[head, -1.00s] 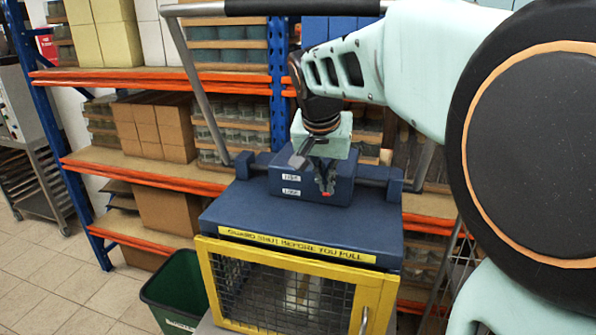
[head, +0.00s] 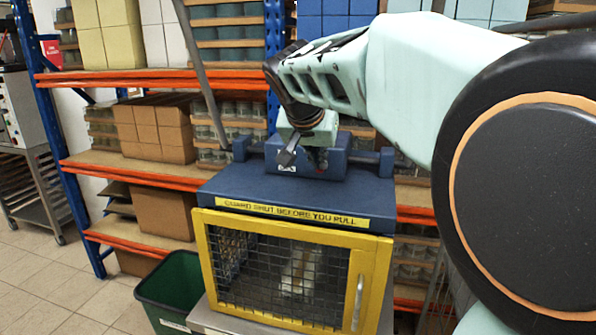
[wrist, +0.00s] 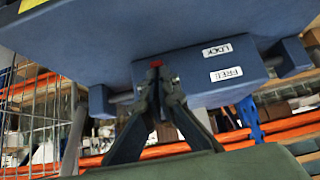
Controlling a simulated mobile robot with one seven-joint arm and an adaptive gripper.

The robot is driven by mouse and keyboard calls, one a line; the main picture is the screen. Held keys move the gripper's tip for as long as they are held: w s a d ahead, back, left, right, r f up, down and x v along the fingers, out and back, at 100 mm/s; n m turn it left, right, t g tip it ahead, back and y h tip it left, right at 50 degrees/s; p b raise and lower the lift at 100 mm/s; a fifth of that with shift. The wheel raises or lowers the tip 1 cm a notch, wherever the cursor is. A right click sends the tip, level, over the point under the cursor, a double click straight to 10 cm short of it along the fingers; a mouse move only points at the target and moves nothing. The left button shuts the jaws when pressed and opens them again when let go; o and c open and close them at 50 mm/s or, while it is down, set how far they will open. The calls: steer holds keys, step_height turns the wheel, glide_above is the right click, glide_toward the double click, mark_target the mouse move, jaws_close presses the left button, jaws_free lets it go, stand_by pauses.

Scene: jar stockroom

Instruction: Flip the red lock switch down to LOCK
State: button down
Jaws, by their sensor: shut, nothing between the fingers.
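The red lock switch shows in the wrist view as a small red tip (wrist: 156,63) on the blue switch box (head: 345,160), just past my fingertips. It appears about level with the LOCK label (wrist: 217,50); the FREE label (wrist: 226,74) is beside that. The wrist view is upside down. My gripper (wrist: 153,82) is shut and empty, its fingertips at or very near the red tip; I cannot tell if they touch.
Below the box is a blue press top with a yellow warning strip (head: 290,212). A yellow mesh guard (head: 210,262) stands shut under it. A green bin (head: 172,285) is at lower left; shelves of boxes stand behind.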

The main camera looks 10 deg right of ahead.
steer(key=b, duration=0.2)
steer(key=f+t+b, duration=0.1)
steer(key=b, duration=0.1)
steer(key=shift+s+a+f+h, duration=0.1)
steer(key=shift+s+f+h, duration=0.05)
steer(key=shift+f+h, duration=0.15)
steer(key=shift+r+p, duration=0.5)
steer(key=shift+p, duration=0.1)
steer(key=shift+r, duration=0.15)
steer(key=shift+r+p, duration=0.45)
steer(key=shift+r, duration=0.2)
